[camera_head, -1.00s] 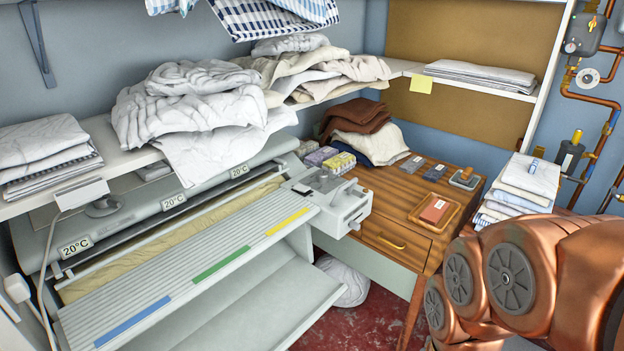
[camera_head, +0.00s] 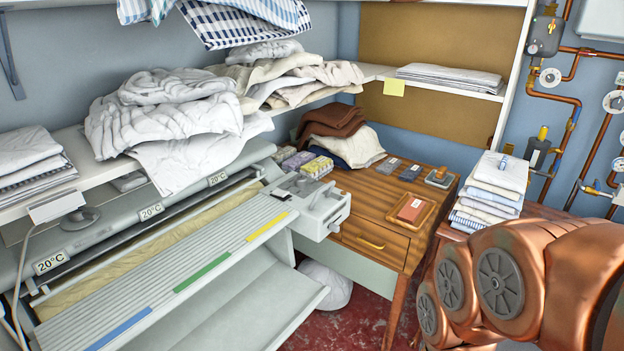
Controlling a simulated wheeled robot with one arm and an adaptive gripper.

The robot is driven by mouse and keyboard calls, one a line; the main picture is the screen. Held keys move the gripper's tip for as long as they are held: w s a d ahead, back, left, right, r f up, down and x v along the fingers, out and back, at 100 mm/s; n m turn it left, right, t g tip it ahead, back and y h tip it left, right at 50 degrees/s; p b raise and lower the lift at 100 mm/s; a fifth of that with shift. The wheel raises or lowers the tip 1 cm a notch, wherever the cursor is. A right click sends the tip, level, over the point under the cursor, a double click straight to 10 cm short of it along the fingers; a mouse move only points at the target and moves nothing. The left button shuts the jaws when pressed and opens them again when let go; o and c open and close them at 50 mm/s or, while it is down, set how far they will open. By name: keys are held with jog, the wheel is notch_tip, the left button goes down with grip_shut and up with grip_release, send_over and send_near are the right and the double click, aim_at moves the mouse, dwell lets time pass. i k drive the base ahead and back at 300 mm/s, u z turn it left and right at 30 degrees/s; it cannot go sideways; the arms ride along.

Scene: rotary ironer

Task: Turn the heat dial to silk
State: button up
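The rotary ironer (camera_head: 165,270) stands at the left, with a ribbed feed board bearing blue, green and yellow strips. Labels reading 20°C sit along its top cover. Its control housing (camera_head: 318,207) is at the ironer's right end, pale grey, with a small dark part on top. I cannot make out the heat dial or any silk marking at this size. My copper-coloured arm fills the lower right, apart from the ironer. My gripper is outside the view.
A wooden cabinet (camera_head: 372,205) with a drawer stands right of the ironer, bearing a small tray (camera_head: 428,222) and folded brown cloths (camera_head: 331,122). A shelf (camera_head: 92,178) with heaped linen overhangs the ironer. Folded linen (camera_head: 497,175) is stacked at right. Red floor shows below.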

aim_at(300, 181)
jog(key=z, duration=0.45)
jog(key=k, duration=0.5)
jog(key=z, duration=0.45)
jog(key=i, duration=1.4)
jog(key=u, duration=1.05)
jog(key=i, duration=0.95)
jog(key=u, duration=1.45)
jog(key=i, duration=0.3)
jog(key=u, duration=0.1)
